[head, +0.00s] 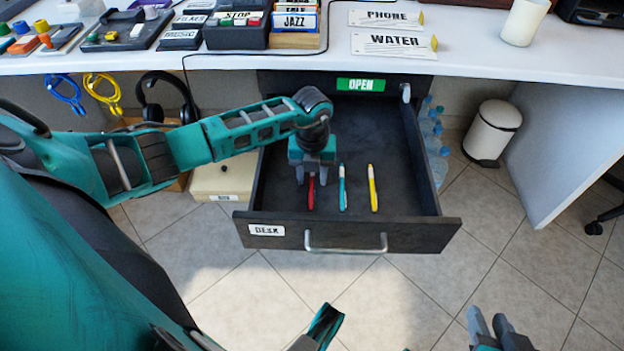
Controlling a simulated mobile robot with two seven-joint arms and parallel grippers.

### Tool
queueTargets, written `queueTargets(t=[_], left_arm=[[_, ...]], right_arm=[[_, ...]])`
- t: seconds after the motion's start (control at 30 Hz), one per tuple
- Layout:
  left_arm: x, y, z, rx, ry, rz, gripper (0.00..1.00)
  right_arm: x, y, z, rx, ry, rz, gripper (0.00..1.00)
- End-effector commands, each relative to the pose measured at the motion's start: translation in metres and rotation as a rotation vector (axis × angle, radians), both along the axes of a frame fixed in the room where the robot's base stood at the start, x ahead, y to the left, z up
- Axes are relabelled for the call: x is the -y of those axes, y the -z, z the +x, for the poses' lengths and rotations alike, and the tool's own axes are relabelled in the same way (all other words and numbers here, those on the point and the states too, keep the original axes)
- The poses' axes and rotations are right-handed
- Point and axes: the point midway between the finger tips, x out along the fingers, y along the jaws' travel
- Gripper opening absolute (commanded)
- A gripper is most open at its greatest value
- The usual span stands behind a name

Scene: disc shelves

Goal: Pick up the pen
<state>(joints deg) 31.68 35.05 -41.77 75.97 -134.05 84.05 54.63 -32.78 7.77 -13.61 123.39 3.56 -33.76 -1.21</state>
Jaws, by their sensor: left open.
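Three pens lie side by side in the open drawer: a red pen (311,195), a teal pen (342,188) and a yellow pen (373,188). My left gripper (311,179) is open and points down over the far end of the red pen. Its fingers stand to either side of that pen and hide its far end. I cannot tell whether they touch it. My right gripper (489,320) is at the bottom edge, away from the drawer, partly cut off; its opening is unclear.
The dark drawer (410,205) is pulled out under the white desk (460,65), with a metal handle (345,246) in front. Bottles (433,150) and a white bin (492,132) stand to the right. Headphones (168,95) hang at the left. The drawer's right part is empty.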

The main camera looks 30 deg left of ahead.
Motion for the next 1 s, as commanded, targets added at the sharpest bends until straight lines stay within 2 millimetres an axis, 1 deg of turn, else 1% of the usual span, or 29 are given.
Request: queueTargets(t=[0.13, 0.53, 0.57, 0.9, 0.97, 1.0], left_arm=[[-0.0003, -0.0005, 0.0004, 0.001, 0.000, 0.000, 0.41], [-0.0003, 0.0023, 0.0003, 0.001, 0.001, 0.001, 0.41], [-0.0003, 0.0021, 0.0003, 0.001, 0.001, 0.001, 0.39], [-0.0003, 0.0019, 0.0003, 0.001, 0.000, 0.001, 0.07], [-0.0003, 0.0019, 0.0003, 0.001, 0.000, 0.001, 0.01], [-0.0003, 0.0019, 0.0003, 0.001, 0.000, 0.001, 0.00]], right_arm=[[-0.0014, -0.0067, 0.0027, 0.013, -0.003, 0.004, 0.35], [0.0001, -0.0044, 0.0035, 0.013, 0.001, 0.002, 0.35], [0.0004, -0.0042, 0.0035, 0.013, 0.001, 0.002, 0.35], [0.0021, -0.0022, 0.0019, 0.008, 0.004, -0.002, 0.35], [0.0021, -0.0014, 0.0009, 0.005, 0.003, -0.002, 0.35], [0.0022, -0.0009, 0.0002, 0.003, 0.003, -0.001, 0.35]])
